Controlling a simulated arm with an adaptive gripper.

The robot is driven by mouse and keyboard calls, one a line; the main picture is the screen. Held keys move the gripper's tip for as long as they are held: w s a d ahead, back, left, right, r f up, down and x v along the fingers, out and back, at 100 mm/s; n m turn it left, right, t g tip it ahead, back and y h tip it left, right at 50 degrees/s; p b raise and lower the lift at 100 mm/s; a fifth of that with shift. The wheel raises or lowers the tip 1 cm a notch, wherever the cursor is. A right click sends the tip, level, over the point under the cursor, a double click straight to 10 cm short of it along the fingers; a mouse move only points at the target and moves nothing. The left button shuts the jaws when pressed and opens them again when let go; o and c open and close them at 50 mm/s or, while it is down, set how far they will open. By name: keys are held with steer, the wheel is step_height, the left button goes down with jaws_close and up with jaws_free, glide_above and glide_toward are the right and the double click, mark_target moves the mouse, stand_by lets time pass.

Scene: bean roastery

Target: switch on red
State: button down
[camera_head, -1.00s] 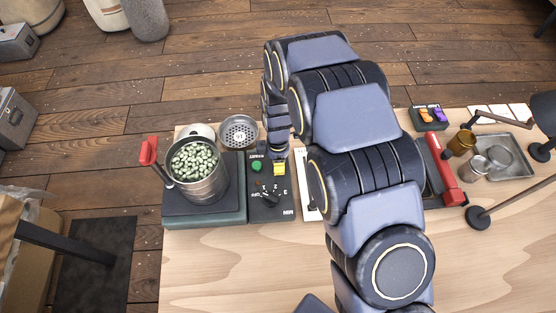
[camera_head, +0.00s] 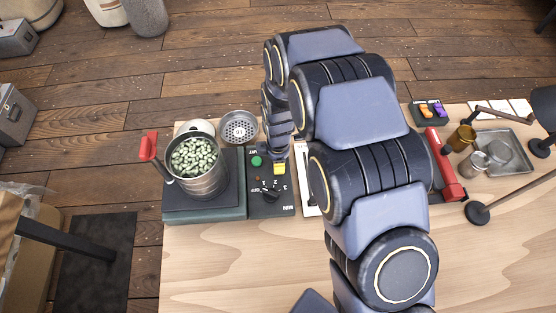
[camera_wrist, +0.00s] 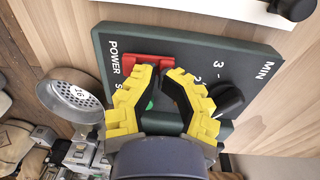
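The red POWER switch (camera_wrist: 146,61) is on the dark control panel (camera_wrist: 268,62), in the wrist view. My gripper (camera_wrist: 162,72) has yellow fingertips, which look brought together right at the switch and cover part of it. I cannot tell whether they touch it. In the head view my gripper (camera_head: 280,168) points down over the far part of the panel (camera_head: 258,210), and the red switch is hidden there. A green button (camera_head: 256,161) is left of the fingertips, and a black dial (camera_head: 270,194) with numbers is nearer.
A metal pot of green beans (camera_head: 203,184) with a red handle stands on a dark base left of the panel. A perforated metal dish (camera_head: 239,127) is behind. A red-handled device (camera_head: 444,165) and a metal tray (camera_head: 516,160) are at right. The front table is clear.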

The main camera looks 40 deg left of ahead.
steer(key=shift+w+a, duration=0.65)
steer(key=shift+w, duration=0.05)
steer(key=shift+r, duration=0.35)
step_height(320, 180, up, 13)
steer(key=s+d, duration=0.1)
steer(key=shift+s+r, duration=0.15)
steer(key=shift+r, duration=0.05)
steer(key=shift+d, duration=0.15)
